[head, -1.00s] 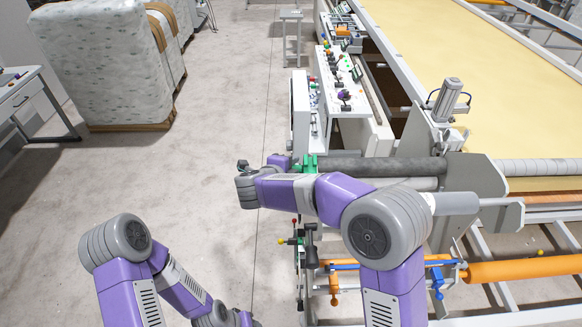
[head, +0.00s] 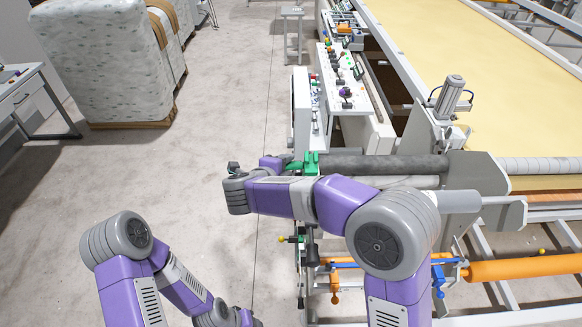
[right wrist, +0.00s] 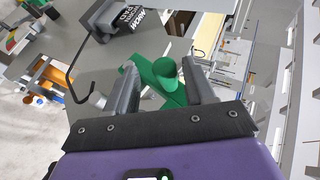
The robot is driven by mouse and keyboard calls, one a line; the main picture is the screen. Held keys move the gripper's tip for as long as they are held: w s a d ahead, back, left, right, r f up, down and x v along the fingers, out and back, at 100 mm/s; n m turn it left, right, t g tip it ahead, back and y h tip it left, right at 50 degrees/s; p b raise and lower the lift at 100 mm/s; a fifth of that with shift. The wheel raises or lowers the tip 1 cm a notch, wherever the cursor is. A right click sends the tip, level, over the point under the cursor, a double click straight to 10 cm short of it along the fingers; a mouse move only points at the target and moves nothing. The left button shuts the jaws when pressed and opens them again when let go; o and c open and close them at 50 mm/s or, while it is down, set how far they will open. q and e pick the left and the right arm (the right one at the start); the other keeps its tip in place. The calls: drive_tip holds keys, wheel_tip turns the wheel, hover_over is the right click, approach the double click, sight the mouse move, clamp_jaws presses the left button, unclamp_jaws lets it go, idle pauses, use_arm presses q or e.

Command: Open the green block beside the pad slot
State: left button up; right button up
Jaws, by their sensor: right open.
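The green block (head: 311,163) stands at the left end of the dark roller on the machine's near side. In the right wrist view its green body, with a rounded knob and a slanted arm (right wrist: 150,77), shows between my fingers. My right gripper (right wrist: 162,88) is open, with one finger on each side of the green part; whether they touch it I cannot tell. In the head view the right gripper (head: 288,166) is just left of the block, partly hidden by my own wrist. My left arm is low at the left; its gripper is out of the picture. The pad slot is not clearly visible.
A control panel (head: 343,85) with knobs stands behind the block. The dark roller (head: 385,165) runs right from it.

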drive_tip(key=v, duration=0.3)
drive_tip(key=shift+c, duration=1.2)
drive_tip(key=shift+s+d+b, duration=0.1)
drive_tip(key=shift+s+b, duration=0.05)
drive_tip(key=shift+b, duration=0.3)
drive_tip(key=shift+c, duration=1.2)
drive_tip(key=s+t+b, duration=0.1)
drive_tip(key=s+b, duration=0.1)
drive_tip(key=b, duration=0.1)
drive_tip(key=s+d+n+t+y+b, duration=0.1)
drive_tip(key=s+t+b, duration=0.1)
drive_tip(key=s+d+n+t+y+b, duration=0.1)
drive_tip(key=s+t+b, duration=0.1)
drive_tip(key=b, duration=0.1)
drive_tip(key=shift+s+r+b, duration=0.1)
drive_tip(key=shift+s+b, duration=0.2)
clamp_jaws()
drive_tip(key=s+d+f+n+t+y+b, duration=0.1)
drive_tip(key=s+f+n+t+y+b, duration=0.2)
drive_tip(key=s+b, duration=0.35)
drive_tip(key=y+p, duration=0.1)
drive_tip(key=p, duration=0.6)
approach(293, 169)
drive_tip(key=shift+m, duration=0.3)
drive_tip(key=w+p, duration=0.1)
drive_tip(key=w, duration=0.6)
drive_tip(key=shift+d, duration=0.1)
